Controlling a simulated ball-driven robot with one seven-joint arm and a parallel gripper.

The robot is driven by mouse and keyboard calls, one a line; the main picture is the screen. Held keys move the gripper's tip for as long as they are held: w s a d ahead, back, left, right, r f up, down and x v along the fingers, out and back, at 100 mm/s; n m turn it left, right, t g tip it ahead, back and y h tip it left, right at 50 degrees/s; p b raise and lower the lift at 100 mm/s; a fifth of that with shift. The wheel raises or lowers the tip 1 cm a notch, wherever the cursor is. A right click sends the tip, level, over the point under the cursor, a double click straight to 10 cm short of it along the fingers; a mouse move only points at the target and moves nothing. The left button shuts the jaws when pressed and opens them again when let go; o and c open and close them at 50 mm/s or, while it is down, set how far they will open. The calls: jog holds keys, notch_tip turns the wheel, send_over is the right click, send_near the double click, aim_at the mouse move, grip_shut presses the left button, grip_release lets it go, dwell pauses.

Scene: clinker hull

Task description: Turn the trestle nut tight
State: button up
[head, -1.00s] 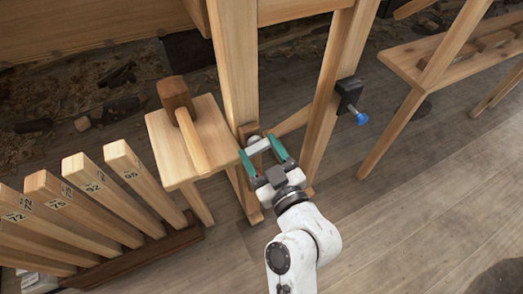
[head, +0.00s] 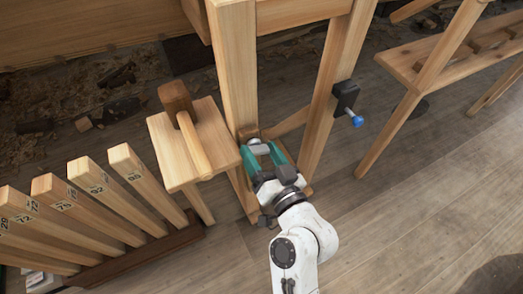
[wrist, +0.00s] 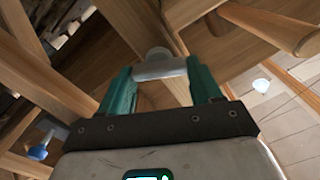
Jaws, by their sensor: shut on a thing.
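The trestle nut (head: 255,142) is a pale grey bar with a rounded piece behind it, low on the front wooden trestle post (head: 235,65). In the wrist view the nut (wrist: 160,69) spans the gap between my green fingers. My gripper (head: 261,149) is shut on the nut, a finger at each end of the bar; it also shows in the wrist view (wrist: 161,75). The thread is hidden, and how tight the nut sits cannot be told.
A wooden mallet (head: 176,98) lies on a small stand (head: 160,155) just left of my gripper. Several numbered boards (head: 110,190) stand in a rack at lower left. A black block (head: 346,96) with a blue-tipped handle (head: 357,121) is on the right post.

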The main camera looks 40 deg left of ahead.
jog(key=shift+m, duration=0.7)
jog(key=shift+f, duration=0.1)
jog(key=o, duration=0.8)
jog(key=v, duration=1.1)
jog(key=shift+p, duration=0.3)
jog(key=shift+w, duration=0.1)
